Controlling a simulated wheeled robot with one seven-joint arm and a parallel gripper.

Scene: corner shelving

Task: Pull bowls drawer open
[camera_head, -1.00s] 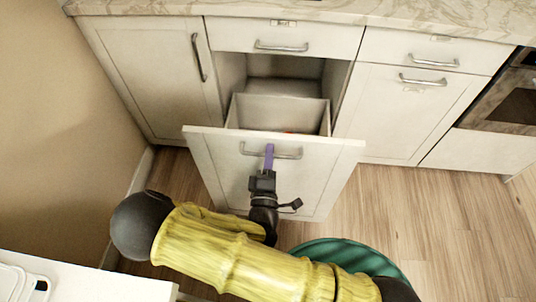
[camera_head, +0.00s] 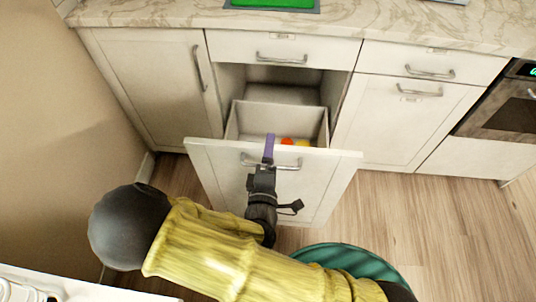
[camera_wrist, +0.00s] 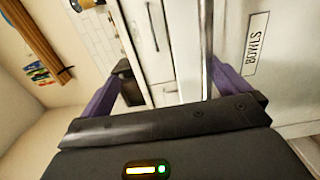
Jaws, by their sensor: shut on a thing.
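The bowls drawer (camera_head: 225,185) stands pulled out from the lower cabinet in the head view, its tall white front well clear of the cabinet face. Its inner box (camera_head: 250,117) shows behind the front, with small orange and yellow items inside. The BOWLS label (camera_wrist: 257,43) shows on the front in the wrist view. My gripper (camera_head: 268,150) is at the drawer's metal handle (camera_head: 289,166), with its purple fingers shut on the bar. The handle also runs between the fingers in the wrist view (camera_wrist: 207,45).
A closed cabinet door (camera_head: 155,90) is to the left, and closed drawers (camera_head: 285,50) are above and to the right. An oven (camera_head: 505,105) is at the far right. A beige wall (camera_head: 50,130) bounds the left. Wooden floor (camera_head: 440,220) lies open to the right.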

